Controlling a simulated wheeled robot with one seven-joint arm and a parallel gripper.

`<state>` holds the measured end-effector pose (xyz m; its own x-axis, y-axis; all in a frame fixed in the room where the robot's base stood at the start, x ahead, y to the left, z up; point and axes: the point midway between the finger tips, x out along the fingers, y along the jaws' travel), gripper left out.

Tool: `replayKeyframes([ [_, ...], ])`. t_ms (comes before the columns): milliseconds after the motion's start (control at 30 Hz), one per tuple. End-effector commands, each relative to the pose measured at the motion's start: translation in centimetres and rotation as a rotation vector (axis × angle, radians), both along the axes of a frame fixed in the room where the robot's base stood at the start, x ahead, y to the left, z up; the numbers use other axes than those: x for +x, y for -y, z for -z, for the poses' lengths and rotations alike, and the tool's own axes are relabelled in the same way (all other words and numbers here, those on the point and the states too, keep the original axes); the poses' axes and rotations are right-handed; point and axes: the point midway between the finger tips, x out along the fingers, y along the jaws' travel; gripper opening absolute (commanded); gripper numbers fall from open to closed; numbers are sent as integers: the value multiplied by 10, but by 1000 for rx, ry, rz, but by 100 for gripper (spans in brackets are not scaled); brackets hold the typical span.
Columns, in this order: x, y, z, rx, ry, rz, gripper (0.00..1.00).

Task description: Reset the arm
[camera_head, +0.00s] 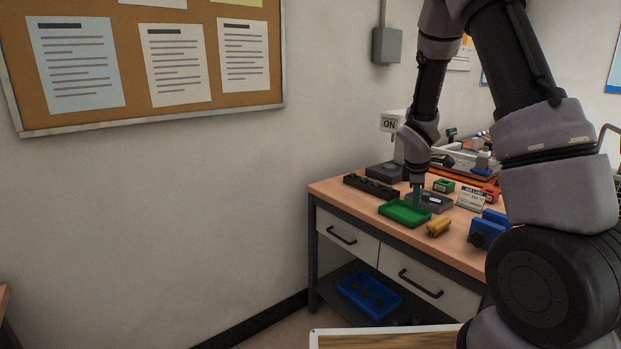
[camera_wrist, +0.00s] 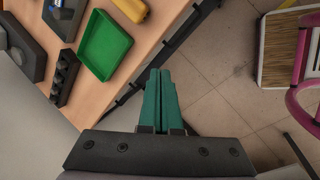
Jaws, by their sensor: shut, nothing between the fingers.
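My gripper (camera_wrist: 160,75) shows in the wrist view as two green fingers held together, shut and empty. In that view the fingers stand over the floor just past the table edge, apart from everything. In the head view my gripper (camera_head: 416,196) hangs from my arm in front of the workbench, near the green tray (camera_head: 399,217). The tray (camera_wrist: 105,24) is empty and lies at the upper left of the wrist view. The induction heater with an "ON" sign (camera_head: 389,124) stands at the back of the bench, partly hidden by my arm.
The wooden workbench (camera_head: 328,187) holds a black holder block (camera_head: 370,187), a yellow part (camera_head: 438,226) and a blue vise-like tool (camera_head: 485,232). A blue bin (camera_head: 349,285) sits on the lower shelf.

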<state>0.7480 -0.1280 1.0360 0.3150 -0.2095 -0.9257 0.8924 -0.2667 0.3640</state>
Motion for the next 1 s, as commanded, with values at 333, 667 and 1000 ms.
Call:
replayKeyframes([
  [333,-72,-10,-150,352,180,581,0],
  [667,-174,-33,-246,709,260,1042,0],
  [1000,-266,-64,-288,995,258,1356,0],
])
